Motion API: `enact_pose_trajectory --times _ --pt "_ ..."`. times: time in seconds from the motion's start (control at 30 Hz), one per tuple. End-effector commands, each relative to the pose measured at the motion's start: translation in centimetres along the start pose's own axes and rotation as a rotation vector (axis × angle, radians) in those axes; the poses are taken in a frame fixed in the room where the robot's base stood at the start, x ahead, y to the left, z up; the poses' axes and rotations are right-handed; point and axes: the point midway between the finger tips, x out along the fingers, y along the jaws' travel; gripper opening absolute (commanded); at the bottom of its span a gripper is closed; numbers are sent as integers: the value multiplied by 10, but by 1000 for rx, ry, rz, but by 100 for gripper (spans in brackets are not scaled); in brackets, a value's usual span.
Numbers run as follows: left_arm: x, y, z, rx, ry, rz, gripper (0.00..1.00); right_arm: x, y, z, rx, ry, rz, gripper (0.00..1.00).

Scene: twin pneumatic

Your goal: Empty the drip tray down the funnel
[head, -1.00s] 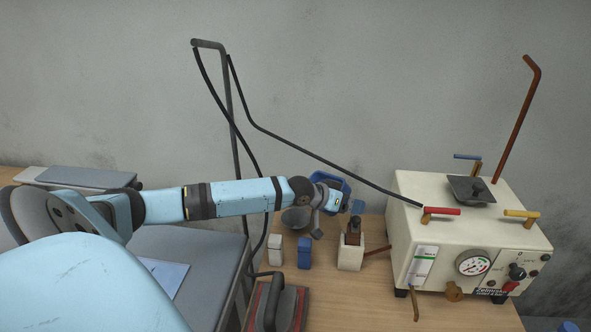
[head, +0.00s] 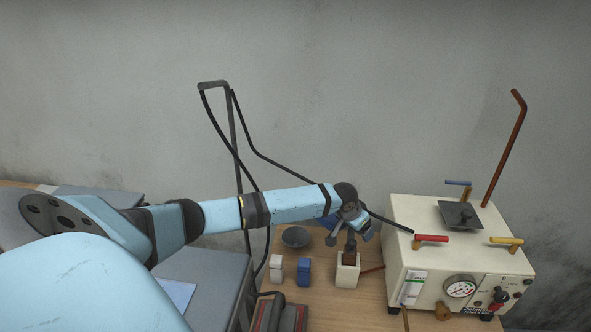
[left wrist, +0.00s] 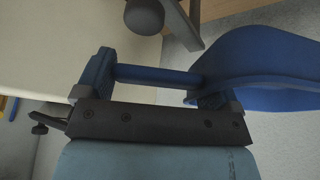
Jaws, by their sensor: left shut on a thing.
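My left gripper (head: 352,231) is low over the bench, near the white block. In the left wrist view it is shut on the rod-like handle (left wrist: 155,76) of a dark blue piece, whose broad, rounded body (left wrist: 262,68) reaches to the right; it looks like the drip tray. Its inside and any liquid are hidden. In the head view the wrist hides most of it. A grey round bowl (head: 295,237), possibly the funnel, stands on the bench left of the gripper. My right gripper is out of view.
A cream machine (head: 398,228) with coloured handles stands right. A white block (head: 346,275), small white (head: 276,268) and blue (head: 304,270) containers stand in front. A blue container (head: 326,222) is partly hidden behind the arm. A dark stand (head: 234,130) with hoses rises behind.

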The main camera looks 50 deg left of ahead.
Motion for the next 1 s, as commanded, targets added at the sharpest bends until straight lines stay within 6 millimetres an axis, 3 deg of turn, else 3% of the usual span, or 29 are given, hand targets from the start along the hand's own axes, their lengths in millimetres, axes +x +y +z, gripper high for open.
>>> enact_pose_trajectory --times 0.23,0.7,1.0 --pt "-6 0 -4 12 -49 -27 34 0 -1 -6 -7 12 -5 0" --pt "-52 2 -26 13 -51 -28 34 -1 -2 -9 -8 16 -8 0" --pt "-56 2 -28 12 -52 -28 34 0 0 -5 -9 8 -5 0"
